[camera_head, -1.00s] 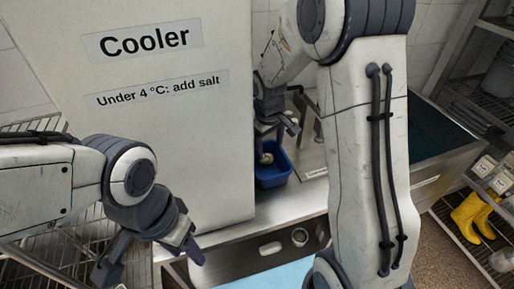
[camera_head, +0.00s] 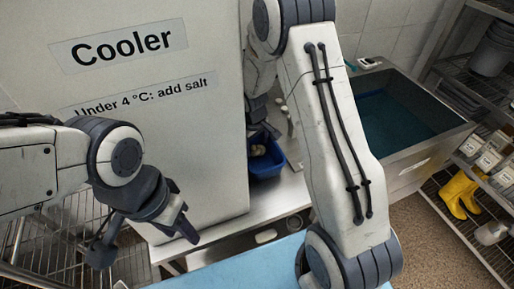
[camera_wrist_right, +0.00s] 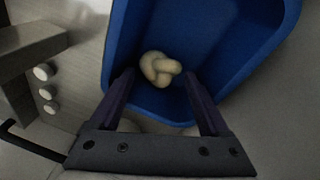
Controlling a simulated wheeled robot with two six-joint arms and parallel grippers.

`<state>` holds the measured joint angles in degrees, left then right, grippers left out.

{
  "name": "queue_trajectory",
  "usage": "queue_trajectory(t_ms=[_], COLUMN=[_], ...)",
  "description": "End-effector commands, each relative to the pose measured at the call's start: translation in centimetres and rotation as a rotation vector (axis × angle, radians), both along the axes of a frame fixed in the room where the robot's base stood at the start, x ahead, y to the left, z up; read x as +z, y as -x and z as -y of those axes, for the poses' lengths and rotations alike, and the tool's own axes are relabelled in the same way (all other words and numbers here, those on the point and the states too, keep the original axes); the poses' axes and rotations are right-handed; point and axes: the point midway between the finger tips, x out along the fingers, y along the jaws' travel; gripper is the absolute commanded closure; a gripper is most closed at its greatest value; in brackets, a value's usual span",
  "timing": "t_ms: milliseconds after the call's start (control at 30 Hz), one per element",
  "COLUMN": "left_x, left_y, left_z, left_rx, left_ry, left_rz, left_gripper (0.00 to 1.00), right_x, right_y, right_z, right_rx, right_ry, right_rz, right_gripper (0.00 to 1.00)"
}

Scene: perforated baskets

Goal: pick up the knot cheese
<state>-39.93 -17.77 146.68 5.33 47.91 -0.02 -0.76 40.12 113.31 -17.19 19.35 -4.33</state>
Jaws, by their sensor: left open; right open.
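The knot cheese (camera_wrist_right: 159,69) is a small cream-coloured knot lying inside a blue basket (camera_wrist_right: 125,35). In the right wrist view my right gripper (camera_wrist_right: 164,82) is open, with its two dark fingers reaching over the basket on either side of the cheese. I cannot tell whether the fingers touch it. In the head view the cheese (camera_head: 258,150) shows as a small pale patch in the basket (camera_head: 268,166), just below my right gripper (camera_head: 262,134), partly hidden. My left gripper (camera_head: 148,246) is open and empty at the lower left, far from the basket.
A large white cooler (camera_head: 150,125) with printed labels stands left of the basket, close to my right gripper. A metal tank (camera_head: 440,140) of dark water is on the right. A shelf with yellow boots (camera_head: 458,193) stands at the far right. A steel counter (camera_head: 268,202) lies in front.

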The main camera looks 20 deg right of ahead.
Motion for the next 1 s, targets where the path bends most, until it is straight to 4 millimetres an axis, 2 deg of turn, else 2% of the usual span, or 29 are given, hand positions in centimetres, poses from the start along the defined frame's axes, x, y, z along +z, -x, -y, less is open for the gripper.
queue_trajectory(t_ms=[133, 367, 467, 500, 533, 567, 833, 1000], left_x=[0.2, 0.1, 0.1, 0.1, 0.1, 0.1, 0.1, -0.1], left_y=[0.0, 0.0, 0.0, 0.0, 0.0, 0.0, 0.0, 0.0], left_z=[0.0, 0.0, 0.0, 0.0, 0.0, 0.0, 0.0, 0.0], left_rx=[0.0, 0.0, 0.0, 0.0, 0.0, 0.0, 0.0, 0.0], left_ry=[0.0, 0.0, 0.0, 0.0, 0.0, 0.0, 0.0, 0.0], left_rz=[0.0, 0.0, 0.0, 0.0, 0.0, 0.0, 0.0, 0.0], left_gripper=[0.52, 0.52, 0.52, 0.52, 0.52, 0.52, 0.52, 0.52], right_x=[-1.3, -1.5, -1.5, -1.5, -1.4, -1.4, -1.1, 1.3], right_y=[-0.1, -0.1, -0.1, -0.1, -0.1, -0.1, -0.2, -0.3], right_z=[0.2, 0.3, 0.3, 0.3, 0.3, 0.3, 0.3, 0.3], right_rx=[-0.002, -0.004, -0.004, -0.003, -0.003, -0.003, -0.004, -0.004], right_ry=[0.0, -0.001, -0.001, 0.0, 0.0, 0.0, 0.0, 0.0], right_rz=[-0.001, 0.0, 0.0, 0.0, 0.0, 0.0, 0.003, 0.006], right_gripper=[0.2, 0.2, 0.56, 0.72, 0.83, 0.9, 0.91, 0.91])
